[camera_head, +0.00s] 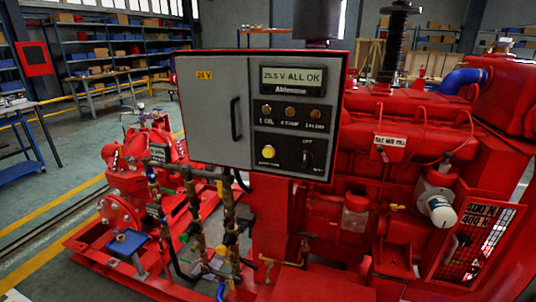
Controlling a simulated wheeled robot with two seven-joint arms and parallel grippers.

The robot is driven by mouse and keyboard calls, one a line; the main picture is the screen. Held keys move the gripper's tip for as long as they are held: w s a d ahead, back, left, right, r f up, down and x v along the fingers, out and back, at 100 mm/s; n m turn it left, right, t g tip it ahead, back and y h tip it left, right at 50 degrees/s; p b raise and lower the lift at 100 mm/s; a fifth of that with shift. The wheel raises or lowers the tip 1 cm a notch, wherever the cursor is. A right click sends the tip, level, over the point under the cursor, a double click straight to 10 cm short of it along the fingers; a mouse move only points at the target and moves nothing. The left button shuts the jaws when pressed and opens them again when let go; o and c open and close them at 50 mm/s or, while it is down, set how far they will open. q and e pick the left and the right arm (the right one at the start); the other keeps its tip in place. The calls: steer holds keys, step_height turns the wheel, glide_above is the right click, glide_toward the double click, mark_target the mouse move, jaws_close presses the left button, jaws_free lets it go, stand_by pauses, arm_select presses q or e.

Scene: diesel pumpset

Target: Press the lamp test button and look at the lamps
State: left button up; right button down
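A grey control box (215,115) with a red frame stands in the middle of the view. Its black panel (290,133) faces me. A round yellow button (268,152) sits at the lower left of this panel, with a small label under it that I cannot read. Above it is a row of three small lamps: left (266,110), middle (291,112) and right (316,114). They look dull amber-brown and none glows clearly. The display (291,78) above them reads "25.5 V ALL OK". Neither of my grippers is in view.
A dark rotary switch (307,155) sits right of the yellow button. The box door has a black handle (236,119). The red engine (400,140) fills the right side. Shelves (105,60) line the back.

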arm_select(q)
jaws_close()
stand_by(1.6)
